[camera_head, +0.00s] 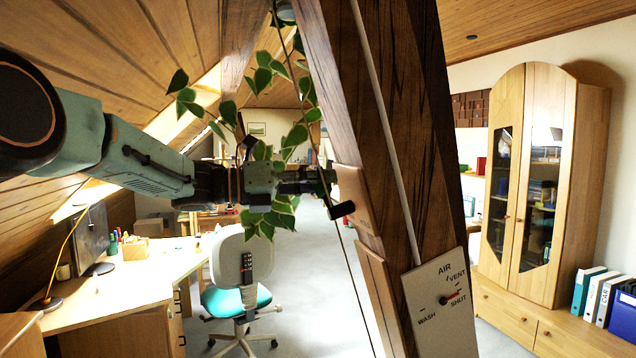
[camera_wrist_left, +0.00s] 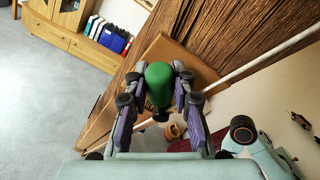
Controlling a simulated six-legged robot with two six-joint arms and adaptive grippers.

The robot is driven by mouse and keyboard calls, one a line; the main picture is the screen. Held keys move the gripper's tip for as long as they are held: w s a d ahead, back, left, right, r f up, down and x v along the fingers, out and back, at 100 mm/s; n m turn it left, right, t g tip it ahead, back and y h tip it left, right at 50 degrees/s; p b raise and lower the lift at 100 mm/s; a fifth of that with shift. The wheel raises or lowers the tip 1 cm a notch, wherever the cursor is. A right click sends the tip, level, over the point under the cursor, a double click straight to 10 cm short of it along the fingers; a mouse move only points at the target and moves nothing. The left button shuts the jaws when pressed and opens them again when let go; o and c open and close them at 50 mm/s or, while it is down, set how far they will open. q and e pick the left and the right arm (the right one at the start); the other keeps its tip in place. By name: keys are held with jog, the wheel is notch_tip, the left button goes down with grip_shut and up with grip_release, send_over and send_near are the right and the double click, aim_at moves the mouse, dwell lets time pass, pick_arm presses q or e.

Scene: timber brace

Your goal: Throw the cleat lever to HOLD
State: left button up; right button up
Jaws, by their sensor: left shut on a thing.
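My left gripper (camera_head: 318,182) reaches in from the left to the near side of the dark timber brace (camera_head: 385,120). In the left wrist view its fingers (camera_wrist_left: 160,90) are closed around a green rounded grip (camera_wrist_left: 159,72), which looks like the handle of the cleat lever. The grip stands in front of a light wooden plate (camera_wrist_left: 205,62) on the timber. In the head view this plate (camera_head: 358,200) is partly covered by the gripper, and a black cylindrical end (camera_head: 342,210) shows just below the fingers. No HOLD mark is readable. My right gripper is not in view.
A white AIR dial panel (camera_head: 437,330) sits low on the timber, its red pointer towards SHUT. A hanging plant (camera_head: 262,80) trails around the left arm. A desk (camera_head: 120,290) and chair (camera_head: 235,300) stand left, a cabinet (camera_head: 535,180) right.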

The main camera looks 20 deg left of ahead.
pick_arm(q)
grip_shut()
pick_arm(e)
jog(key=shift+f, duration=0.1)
